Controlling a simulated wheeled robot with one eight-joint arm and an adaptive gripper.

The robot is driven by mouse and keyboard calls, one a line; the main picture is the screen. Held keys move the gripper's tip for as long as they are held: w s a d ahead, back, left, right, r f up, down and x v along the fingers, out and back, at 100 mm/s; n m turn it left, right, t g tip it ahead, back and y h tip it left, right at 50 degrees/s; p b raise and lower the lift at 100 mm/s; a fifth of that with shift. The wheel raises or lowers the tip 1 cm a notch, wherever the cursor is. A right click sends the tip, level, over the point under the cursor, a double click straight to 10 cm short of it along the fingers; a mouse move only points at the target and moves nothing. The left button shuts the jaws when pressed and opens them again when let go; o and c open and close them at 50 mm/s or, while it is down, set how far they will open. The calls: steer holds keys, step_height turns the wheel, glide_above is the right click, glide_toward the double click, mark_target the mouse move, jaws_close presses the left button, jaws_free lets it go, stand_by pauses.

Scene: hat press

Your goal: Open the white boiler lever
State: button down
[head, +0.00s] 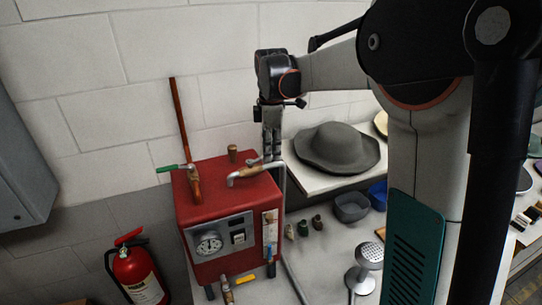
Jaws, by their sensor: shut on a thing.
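The red boiler (222,200) stands at the left centre in the head view, with a gauge on its front. The small white lever (254,161) is on top at its right side, close to a pale curved pipe (246,173). My gripper (272,152) points down from above at the boiler's back right edge. Its fingers are closed together at the white lever's right end. The fingertips and the lever's valve partly hide each other, so the exact grip is hard to see.
A green-handled valve (174,168) is on the boiler's left top. A grey hat (337,147) lies on a white board (305,180) to the right. A blue-grey bowl (351,207) and small bottles stand below it. A red extinguisher (136,272) is at the lower left.

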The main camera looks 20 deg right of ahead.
steer(key=shift+w+d+n+b, duration=0.15)
steer(key=shift+w+n, duration=0.3)
steer(key=shift+n, duration=0.35)
steer(key=shift+w+n+b, duration=0.15)
steer(key=shift+w+n, duration=0.3)
steer(key=shift+n, duration=0.35)
steer(key=c, duration=1.6)
jaws_free()
steer(key=shift+o, duration=0.2)
step_height(320, 180, up, 12)
